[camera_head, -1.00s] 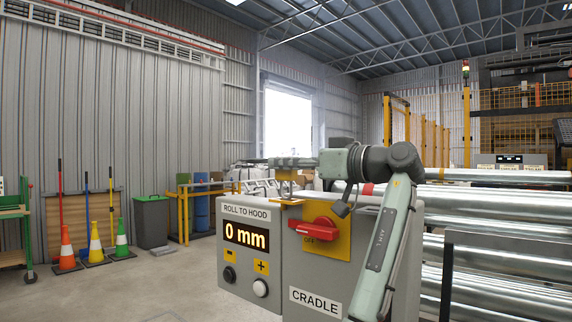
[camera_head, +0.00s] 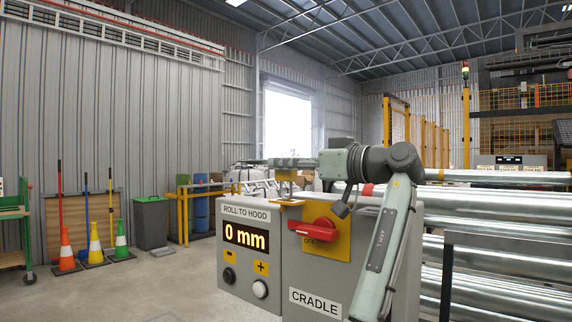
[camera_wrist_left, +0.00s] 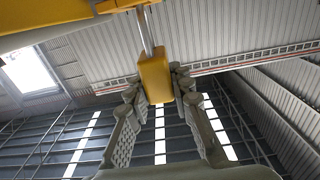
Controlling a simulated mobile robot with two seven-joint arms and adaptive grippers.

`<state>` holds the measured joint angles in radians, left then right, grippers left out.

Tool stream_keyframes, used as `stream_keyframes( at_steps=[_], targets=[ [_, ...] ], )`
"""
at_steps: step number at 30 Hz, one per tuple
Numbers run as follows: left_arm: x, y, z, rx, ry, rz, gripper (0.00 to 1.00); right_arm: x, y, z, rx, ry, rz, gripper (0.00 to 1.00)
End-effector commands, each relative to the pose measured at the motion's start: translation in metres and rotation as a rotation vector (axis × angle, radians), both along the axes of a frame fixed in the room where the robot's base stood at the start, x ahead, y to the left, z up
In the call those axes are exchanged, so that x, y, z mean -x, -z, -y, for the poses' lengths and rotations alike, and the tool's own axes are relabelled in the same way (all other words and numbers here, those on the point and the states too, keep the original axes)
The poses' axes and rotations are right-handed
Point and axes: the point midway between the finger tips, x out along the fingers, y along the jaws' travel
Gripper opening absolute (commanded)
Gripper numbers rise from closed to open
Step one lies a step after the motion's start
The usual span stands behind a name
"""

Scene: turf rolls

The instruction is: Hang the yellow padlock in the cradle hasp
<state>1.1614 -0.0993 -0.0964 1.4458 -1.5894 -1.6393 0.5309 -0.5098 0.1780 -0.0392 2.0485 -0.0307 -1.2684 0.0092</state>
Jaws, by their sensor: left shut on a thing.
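My left gripper (camera_head: 288,162) is above the front left part of the cradle control box (camera_head: 318,262). It is shut on the yellow padlock (camera_head: 287,176), whose body shows just under the fingers. In the left wrist view the padlock (camera_wrist_left: 155,77) sits between the fingertips (camera_wrist_left: 156,86), with its metal shackle (camera_wrist_left: 146,32) running toward a yellow plate (camera_wrist_left: 122,4). In the head view the yellow hasp tab (camera_head: 290,202) projects from the box, right below the padlock. I cannot tell whether the shackle passes through the hasp. My right gripper is not in view.
The box carries a red switch handle (camera_head: 314,231) on a yellow plate, close to my arm. A roll-to-hood display (camera_head: 246,237) reads 0 mm, with buttons below. Shiny metal rollers (camera_head: 490,235) lie on the right. Cones (camera_head: 95,243) and a bin (camera_head: 150,222) stand far left.

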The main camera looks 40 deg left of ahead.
Motion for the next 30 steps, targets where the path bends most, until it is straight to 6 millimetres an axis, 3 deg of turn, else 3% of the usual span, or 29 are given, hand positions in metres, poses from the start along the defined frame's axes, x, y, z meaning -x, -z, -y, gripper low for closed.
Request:
stream_keyframes(
  at_steps=[30],
  targets=[
    [0.000, 0.017, 0.000, -0.001, 0.000, -0.002, 0.00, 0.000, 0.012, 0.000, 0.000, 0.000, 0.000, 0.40]
  ],
)
